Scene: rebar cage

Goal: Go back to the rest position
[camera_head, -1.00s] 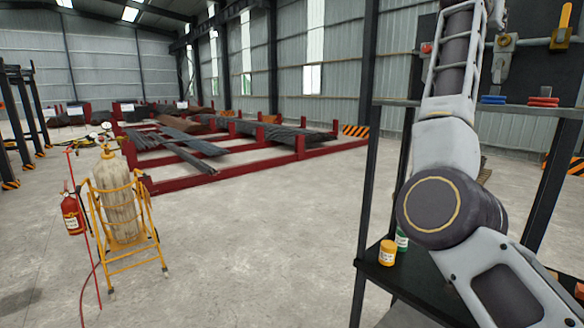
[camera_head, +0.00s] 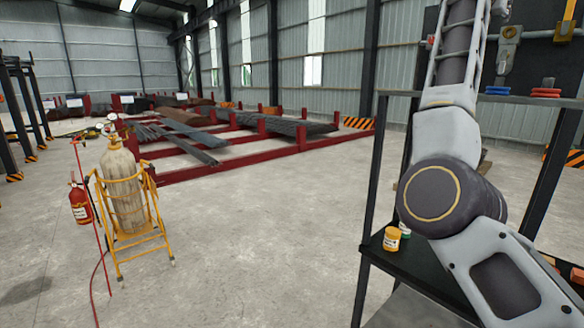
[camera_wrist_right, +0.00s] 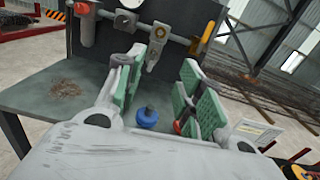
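My right arm (camera_head: 455,190) rises along the right side of the head view and runs out at the top edge; its gripper is outside that view. In the right wrist view my right gripper (camera_wrist_right: 158,88) shows two fingers with green pads, spread wide apart with nothing between the pads. A blue round object (camera_wrist_right: 147,117) shows in the gap, lower down on the grey shelf (camera_wrist_right: 35,95), apart from the fingers. My left gripper is not in view.
A dark shelf rack (camera_head: 372,170) stands close at right, with a yellow jar (camera_head: 392,239) on its lower shelf and blue rings (camera_head: 497,90) and red rings (camera_head: 546,92) above. A gas cylinder (camera_head: 121,185) on a yellow cart and a fire extinguisher (camera_head: 80,203) stand left. Middle floor is clear.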

